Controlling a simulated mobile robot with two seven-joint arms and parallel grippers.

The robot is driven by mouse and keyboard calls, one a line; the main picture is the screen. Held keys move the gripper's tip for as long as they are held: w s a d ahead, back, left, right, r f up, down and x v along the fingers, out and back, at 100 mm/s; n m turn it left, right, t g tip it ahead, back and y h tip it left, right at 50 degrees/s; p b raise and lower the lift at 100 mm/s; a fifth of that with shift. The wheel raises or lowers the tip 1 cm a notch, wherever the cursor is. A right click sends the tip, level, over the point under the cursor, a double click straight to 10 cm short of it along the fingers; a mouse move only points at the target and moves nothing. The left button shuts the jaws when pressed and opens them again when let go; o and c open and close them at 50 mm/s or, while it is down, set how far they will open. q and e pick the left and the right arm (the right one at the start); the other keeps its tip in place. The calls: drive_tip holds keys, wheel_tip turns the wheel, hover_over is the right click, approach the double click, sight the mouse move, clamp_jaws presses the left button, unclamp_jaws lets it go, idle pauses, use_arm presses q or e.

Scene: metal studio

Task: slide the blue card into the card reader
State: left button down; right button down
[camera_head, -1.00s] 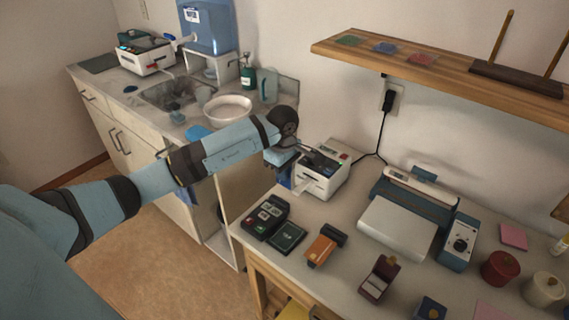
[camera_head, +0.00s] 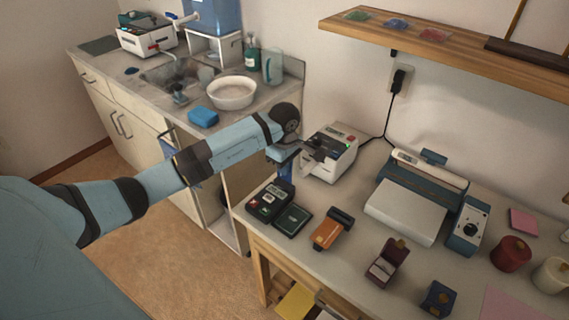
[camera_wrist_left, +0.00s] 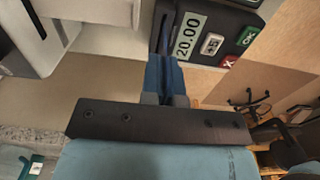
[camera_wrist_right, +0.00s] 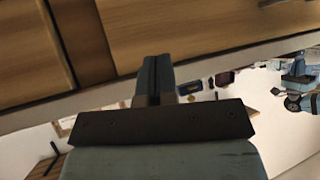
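The card reader (camera_head: 268,201) is a black keypad device near the table's left edge. In the left wrist view the card reader (camera_wrist_left: 215,35) shows a 20.00 display and keys. My left gripper (camera_head: 288,165) is just behind the reader, pointing down. Its fingers (camera_wrist_left: 167,72) are together, and a narrow blue strip, seemingly the blue card (camera_wrist_left: 158,30) nearly edge-on, runs beyond their tips along the reader's side. I cannot tell whether it is in a slot. My right gripper (camera_wrist_right: 158,75) is shut and empty, and is not in the head view.
A white printer-like machine (camera_head: 330,150) stands close behind the left gripper. A dark green pad (camera_head: 292,219) and an orange device (camera_head: 331,230) lie right of the reader. Flat green, blue (camera_head: 396,22) and red pieces lie on the wall shelf (camera_head: 460,55).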

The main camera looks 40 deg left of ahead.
sight(285, 180)
use_arm(q)
drive_tip(key=shift+f, duration=0.2)
use_arm(e)
drive_tip(key=shift+w+a, duration=0.1)
drive_tip(key=shift+w, duration=0.05)
use_arm(q)
drive_tip(key=shift+f+b, duration=0.25)
drive_tip(key=shift+b, duration=0.05)
use_arm(e)
drive_tip(key=shift+s+f, duration=0.2)
drive_tip(key=shift+f, duration=0.2)
use_arm(q)
drive_tip(key=shift+f+b, duration=0.6)
drive_tip(key=shift+f, duration=0.15)
use_arm(e)
drive_tip(key=shift+w+f, duration=0.2)
drive_tip(key=shift+f, duration=0.25)
use_arm(q)
drive_tip(key=shift+f+b, duration=0.6)
drive_tip(key=shift+f, duration=0.2)
use_arm(e)
drive_tip(key=shift+f, duration=0.5)
use_arm(q)
drive_tip(key=c, duration=1.3)
unclamp_jaws()
